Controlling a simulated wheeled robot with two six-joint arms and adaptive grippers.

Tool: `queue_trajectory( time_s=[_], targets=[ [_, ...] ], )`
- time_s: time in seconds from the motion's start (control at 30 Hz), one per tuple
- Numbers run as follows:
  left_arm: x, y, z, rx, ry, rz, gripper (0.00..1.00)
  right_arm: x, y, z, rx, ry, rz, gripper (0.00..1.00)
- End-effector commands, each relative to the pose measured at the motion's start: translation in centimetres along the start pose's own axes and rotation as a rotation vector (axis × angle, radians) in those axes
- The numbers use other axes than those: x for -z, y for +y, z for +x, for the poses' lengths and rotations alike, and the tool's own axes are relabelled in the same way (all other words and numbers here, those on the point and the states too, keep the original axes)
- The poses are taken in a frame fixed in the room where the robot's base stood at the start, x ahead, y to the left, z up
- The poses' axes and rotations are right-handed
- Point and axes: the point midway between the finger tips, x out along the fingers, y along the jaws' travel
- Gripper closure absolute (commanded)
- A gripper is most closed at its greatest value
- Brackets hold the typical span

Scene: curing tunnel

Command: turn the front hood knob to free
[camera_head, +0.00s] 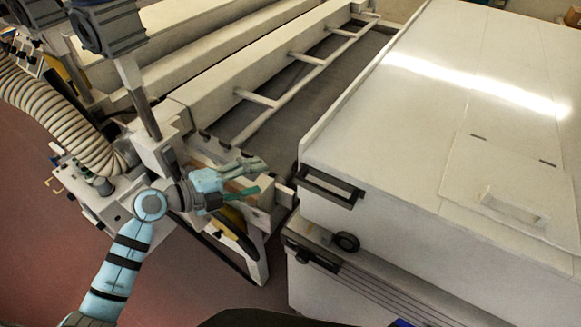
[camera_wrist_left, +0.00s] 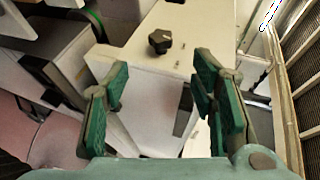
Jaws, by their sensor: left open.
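A black star-shaped knob (camera_wrist_left: 160,41) is on a pale panel in the left wrist view, beyond and between the fingertips, apart from them. In the head view a dark round knob (camera_head: 346,242) sits on the white cabinet under the hood (camera_head: 400,150); I cannot tell if it is the same knob. My left gripper (camera_head: 250,178) is open and empty, its fingers pointing right toward the hood's near corner. Its green finger pads show in the left wrist view (camera_wrist_left: 165,105), spread apart with nothing between them. My right gripper is not in view.
A black hood handle (camera_head: 330,187) juts out right of my left gripper, with another black handle (camera_head: 312,253) below. A white-railed conveyor (camera_head: 300,85) runs behind. A ribbed hose (camera_head: 60,110) and a grey post (camera_head: 140,95) stand left. Red floor (camera_head: 40,240) is open at front left.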

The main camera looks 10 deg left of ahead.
Motion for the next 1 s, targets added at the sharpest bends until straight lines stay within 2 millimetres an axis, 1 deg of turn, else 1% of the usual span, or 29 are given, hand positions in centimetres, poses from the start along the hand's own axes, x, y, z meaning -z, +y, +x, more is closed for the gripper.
queue_trajectory(
  time_s=[0.03,0.2,0.3,0.4,0.53,0.77,0.8,0.87,1.0],
  targets=[
    [0.0,-0.3,1.4,0.008,-0.001,-0.007,0.48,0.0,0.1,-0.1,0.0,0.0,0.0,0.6],
    [0.1,-0.3,6.6,0.007,0.002,-0.007,0.48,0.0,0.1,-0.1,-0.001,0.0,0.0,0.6],
    [0.1,-0.3,8.9,0.006,0.003,-0.007,0.48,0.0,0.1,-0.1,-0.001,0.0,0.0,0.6],
    [0.0,-0.2,10.3,0.005,0.0,-0.005,0.48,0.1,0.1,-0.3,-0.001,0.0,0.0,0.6],
    [0.0,-0.2,11.2,0.005,0.0,-0.004,0.48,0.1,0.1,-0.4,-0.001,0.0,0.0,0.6],
    [0.0,-0.2,11.3,0.004,0.0,-0.003,0.48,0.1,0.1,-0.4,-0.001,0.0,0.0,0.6],
    [0.0,-0.2,11.3,0.005,0.0,-0.003,0.5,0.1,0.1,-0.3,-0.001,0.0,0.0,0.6],
    [0.0,-0.2,11.3,0.005,0.0,-0.003,0.6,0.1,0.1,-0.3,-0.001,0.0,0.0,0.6],
    [0.0,-0.2,11.2,0.005,0.0,-0.003,0.82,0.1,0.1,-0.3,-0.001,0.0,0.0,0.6]
  ],
)
